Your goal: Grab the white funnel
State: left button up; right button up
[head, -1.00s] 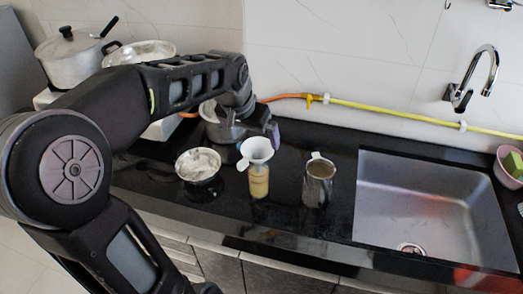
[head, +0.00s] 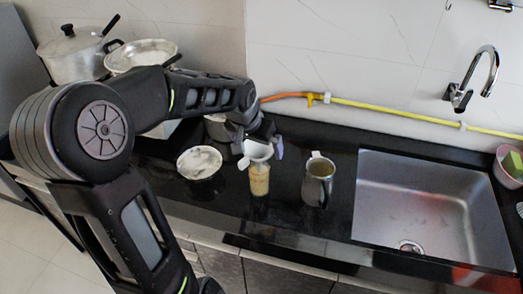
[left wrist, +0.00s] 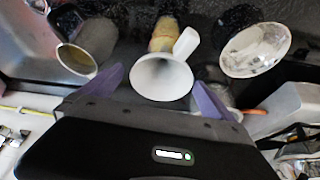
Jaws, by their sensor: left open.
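The white funnel (head: 257,150) sits in the mouth of a bottle with tan contents (head: 259,179) on the black counter. In the left wrist view the funnel (left wrist: 163,77) lies between the two purple fingers, its handle pointing up and right. My left gripper (head: 262,149) is open around the funnel, one finger on each side, with visible gaps in the left wrist view (left wrist: 160,92). Whether either finger touches the funnel cannot be seen. My right gripper is not in view.
A metal pitcher (head: 318,181) stands to the right of the bottle and a white-filled bowl (head: 199,163) to its left. The sink (head: 430,205) is further right. Pots (head: 74,54) stand on the stove behind my arm. A yellow hose (head: 400,115) runs along the wall.

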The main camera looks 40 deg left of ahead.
pick_arm(q)
jog(key=shift+x, duration=1)
jog(key=c, duration=1.4)
jog(key=shift+r, duration=0.1)
notch_tip(320, 180, up, 10)
jog(key=shift+b, duration=0.55)
jog(key=shift+c, duration=0.2)
